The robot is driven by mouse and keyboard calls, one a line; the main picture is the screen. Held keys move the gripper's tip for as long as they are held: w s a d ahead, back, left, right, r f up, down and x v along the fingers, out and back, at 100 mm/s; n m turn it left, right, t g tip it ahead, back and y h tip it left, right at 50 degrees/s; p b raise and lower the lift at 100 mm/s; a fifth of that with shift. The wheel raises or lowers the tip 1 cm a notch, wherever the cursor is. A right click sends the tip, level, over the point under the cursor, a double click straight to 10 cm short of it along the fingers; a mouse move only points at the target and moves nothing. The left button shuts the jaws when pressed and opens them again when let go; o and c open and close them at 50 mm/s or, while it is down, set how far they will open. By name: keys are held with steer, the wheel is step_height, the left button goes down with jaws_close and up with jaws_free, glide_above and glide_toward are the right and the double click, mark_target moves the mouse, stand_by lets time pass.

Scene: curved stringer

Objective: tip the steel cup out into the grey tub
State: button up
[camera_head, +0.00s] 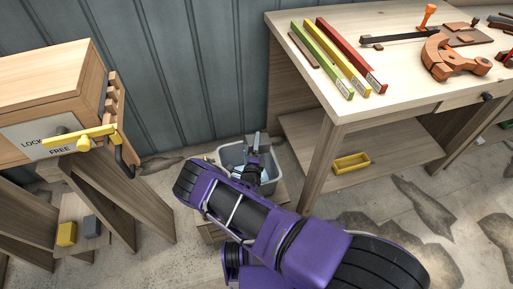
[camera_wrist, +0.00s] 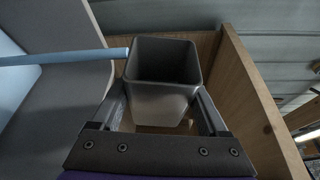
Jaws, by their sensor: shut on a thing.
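In the wrist view, the steel cup (camera_wrist: 163,88) is square-mouthed, grey outside and dark inside. It sits between the two fingers of my gripper (camera_wrist: 161,104), which is shut on it. Its mouth faces up and away in that view, and no contents can be made out inside. In the head view, the grey tub (camera_head: 231,153) stands low on a wooden support between the two benches. My gripper (camera_head: 256,148) is above or at the tub's right part, and my arm hides its front. Some light blue shows in the tub.
A blue rod (camera_wrist: 65,57) and a grey panel are left of the cup in the wrist view; a wooden edge (camera_wrist: 255,95) is at right. A workbench (camera_head: 350,105) with coloured bars and a clamp stands right. A wooden cabinet (camera_head: 50,85) with a yellow handle stands left.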

steer(key=shift+a+f+n+t+b, duration=0.2)
steer(key=shift+f+n+t+b, duration=0.15)
steer(key=shift+n+b, duration=0.6)
steer(key=shift+s+a+f+n+t, duration=0.15)
steer(key=shift+a+n+t, duration=0.15)
steer(key=shift+n, duration=0.55)
steer(key=shift+d, duration=0.1)
stand_by(0.7)
